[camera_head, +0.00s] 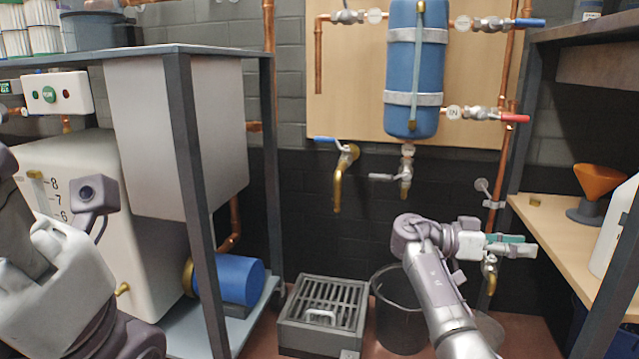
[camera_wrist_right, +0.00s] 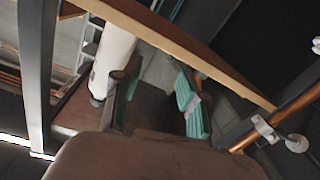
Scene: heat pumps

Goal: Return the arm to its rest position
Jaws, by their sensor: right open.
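My right arm reaches up from the bottom of the head view. Its gripper (camera_head: 520,245) is open and empty, pointing right in front of the shelf's left post. In the right wrist view the two fingers (camera_wrist_right: 160,98) stand apart with nothing held between them. My left arm is at the left edge of the head view, with its wrist camera housing showing. A white jug (camera_head: 62,285) overlaps this arm, its handle close to the wrist. The left fingers are hidden, so I cannot tell whether they hold it.
Right of the right gripper is a wooden shelf (camera_head: 549,225) with an orange funnel (camera_head: 598,180) and a white container (camera_head: 617,228). Below are a dark bucket (camera_head: 398,325) and a grated drain box (camera_head: 321,310). A blue tank (camera_head: 414,68) with copper pipes hangs behind.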

